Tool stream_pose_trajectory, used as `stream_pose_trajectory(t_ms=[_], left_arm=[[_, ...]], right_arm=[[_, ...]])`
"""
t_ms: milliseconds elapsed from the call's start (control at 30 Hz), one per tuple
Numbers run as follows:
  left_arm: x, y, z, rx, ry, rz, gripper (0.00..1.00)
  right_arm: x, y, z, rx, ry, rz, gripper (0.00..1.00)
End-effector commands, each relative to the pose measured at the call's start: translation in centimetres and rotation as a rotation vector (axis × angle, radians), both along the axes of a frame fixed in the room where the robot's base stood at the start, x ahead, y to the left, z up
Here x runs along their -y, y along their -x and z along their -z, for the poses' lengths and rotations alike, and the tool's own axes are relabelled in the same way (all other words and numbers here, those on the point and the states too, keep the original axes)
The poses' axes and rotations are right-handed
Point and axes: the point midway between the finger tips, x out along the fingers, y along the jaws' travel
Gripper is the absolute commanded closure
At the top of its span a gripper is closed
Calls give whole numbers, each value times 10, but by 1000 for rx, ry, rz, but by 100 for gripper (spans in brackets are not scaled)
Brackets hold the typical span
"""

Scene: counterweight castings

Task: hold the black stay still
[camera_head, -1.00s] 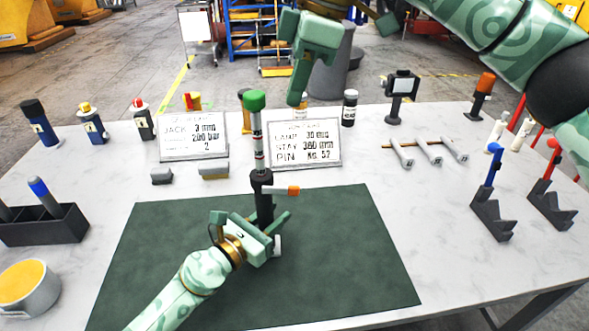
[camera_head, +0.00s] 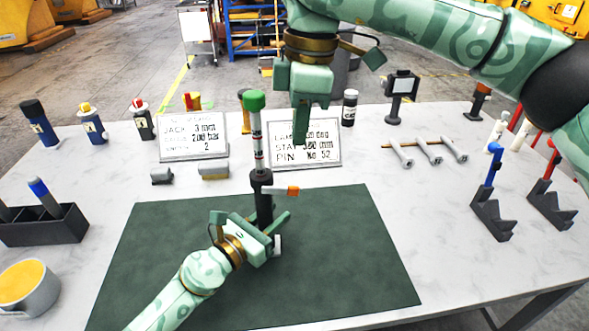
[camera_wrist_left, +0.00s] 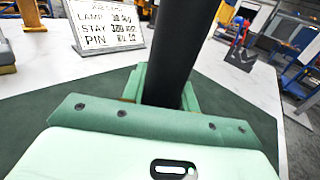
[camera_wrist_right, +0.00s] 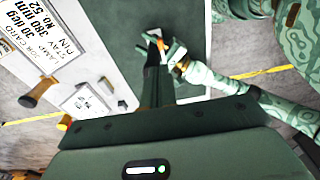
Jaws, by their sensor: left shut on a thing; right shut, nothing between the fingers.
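The black stay (camera_head: 264,208) stands upright over the dark green mat (camera_head: 350,260). A pale banded rod with a green knob (camera_head: 254,100) rises from its top, and an orange lever (camera_head: 293,190) sticks out to the right. My left gripper (camera_head: 266,236) is shut on the stay's lower part; its fingers hide part of it. The stay's dark shaft fills the middle of the left wrist view (camera_wrist_left: 183,50). My right gripper (camera_head: 301,128) is shut and empty, raised to the right of the green knob, apart from it in the picture, and covering part of the right-hand card.
Two printed cards (camera_head: 193,136) stand behind the mat. Grey pins (camera_head: 428,151) lie at the right, near dark notched stands (camera_head: 492,215). A dark holder (camera_head: 45,228) and a yellow-filled cup (camera_head: 30,287) stand at the left. The mat's right part is clear.

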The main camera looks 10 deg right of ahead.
Motion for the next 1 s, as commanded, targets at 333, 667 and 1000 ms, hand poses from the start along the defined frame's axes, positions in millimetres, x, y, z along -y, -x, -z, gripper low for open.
stream_pose_trajectory(t_ms=[333, 667, 1000], left_arm=[[-1, -1, 2, -1, -4, -3, 100], [-1, -1, 2, -1, -4, -3, 100], [-1, -1, 2, -1, -4, -3, 100]], right_arm=[[-7, 0, 68, -2, 0, 0, 100], [-9, -1, 87, 1, -1, 1, 100], [-8, -1, 87, -1, -9, 0, 100]])
